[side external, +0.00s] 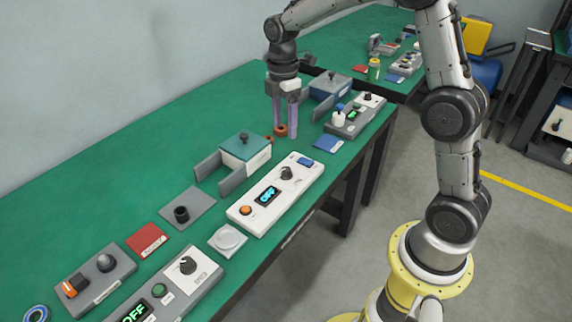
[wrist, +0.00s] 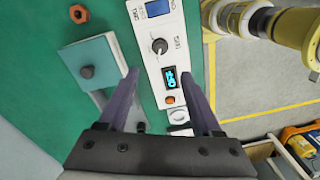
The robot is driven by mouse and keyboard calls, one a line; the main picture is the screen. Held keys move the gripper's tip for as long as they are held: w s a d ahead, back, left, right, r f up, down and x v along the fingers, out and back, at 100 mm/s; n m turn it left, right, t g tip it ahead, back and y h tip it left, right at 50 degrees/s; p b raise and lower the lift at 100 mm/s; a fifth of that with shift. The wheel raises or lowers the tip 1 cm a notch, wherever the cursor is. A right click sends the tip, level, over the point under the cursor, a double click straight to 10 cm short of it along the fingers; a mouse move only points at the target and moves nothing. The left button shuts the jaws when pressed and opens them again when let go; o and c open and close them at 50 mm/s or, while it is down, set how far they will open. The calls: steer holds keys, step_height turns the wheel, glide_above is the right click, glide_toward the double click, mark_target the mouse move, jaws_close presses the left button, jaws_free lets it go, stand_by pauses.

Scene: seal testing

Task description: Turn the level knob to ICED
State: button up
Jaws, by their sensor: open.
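A white panel (side external: 237,213) lies near the table's front edge and also shows in the wrist view (wrist: 141,38). It carries a dark pointer knob (side external: 287,173), seen in the wrist view (wrist: 159,46) too. My gripper (side external: 285,132) is open, pointing down, and stands beyond the panel, apart from the knob. In the wrist view its fingers (wrist: 160,74) straddle the display.
The panel also has an orange button (side external: 246,210) and a blue square (side external: 305,161). A teal-topped box (side external: 245,147) stands beside it, and an orange-red ring (side external: 281,131) near my fingertips. A SPEED-type knob panel (side external: 188,265) sits nearer the camera.

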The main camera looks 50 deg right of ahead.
mark_target(286, 168)
steer(key=f, duration=1.3)
steer(key=shift+s+f, duration=0.3)
steer(key=shift+c, duration=0.3)
jaws_close()
